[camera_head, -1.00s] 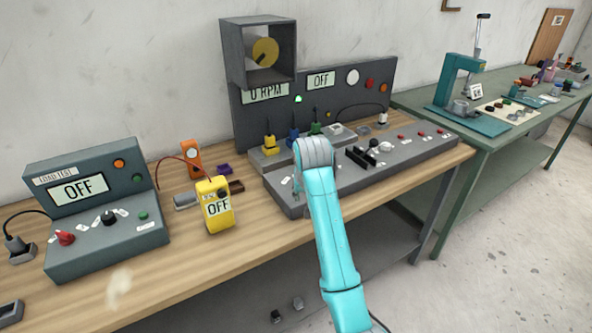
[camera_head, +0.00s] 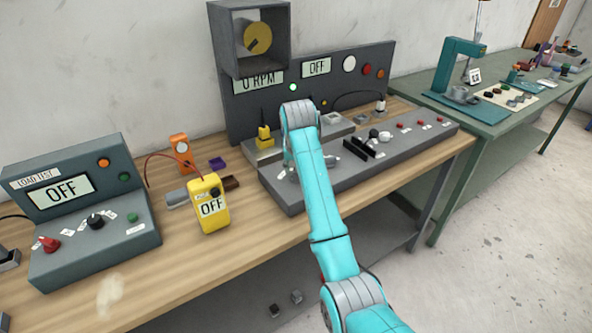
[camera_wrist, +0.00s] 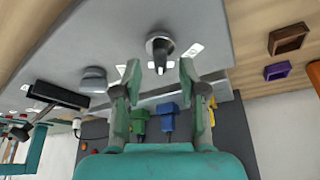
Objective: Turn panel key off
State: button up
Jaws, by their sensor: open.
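The grey control panel (camera_head: 430,143) lies along the bench, with a dark upright board (camera_head: 345,82) behind it. The board's displays read "0 RPM" and "OFF", and a green lamp (camera_head: 293,87) is lit. In the wrist view a dark rotary knob or key (camera_wrist: 160,47) stands on the panel with small white labels around it. My gripper (camera_wrist: 160,69) is open, its fingertips on either side just short of the knob, with nothing held. Whether they touch the panel is unclear. In the head view my arm hides this knob and most of the gripper.
Yellow (camera_wrist: 212,108), blue (camera_wrist: 167,116) and green (camera_wrist: 139,122) plugs stand close by my fingers. A black lever block (camera_head: 363,148) is right of my arm. A yellow meter (camera_head: 208,204) and a load test box (camera_head: 92,235) stand to the left.

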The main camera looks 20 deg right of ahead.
jog(key=shift+x, duration=1.2)
grip_shut()
jog(key=shift+n, duration=0.3)
jog(key=n+y, duration=0.1)
jog(key=n, duration=0.1)
jog(key=n+y, duration=0.1)
jog(key=n, duration=0.2)
jog(key=shift+d, duration=0.25)
jog(key=n+y, duration=0.1)
jog(key=n, duration=0.2)
jog(key=n+g+y, duration=0.1)
jog(key=n, duration=0.2)
jog(key=shift+w, duration=0.1)
jog(key=shift+n, duration=0.3)
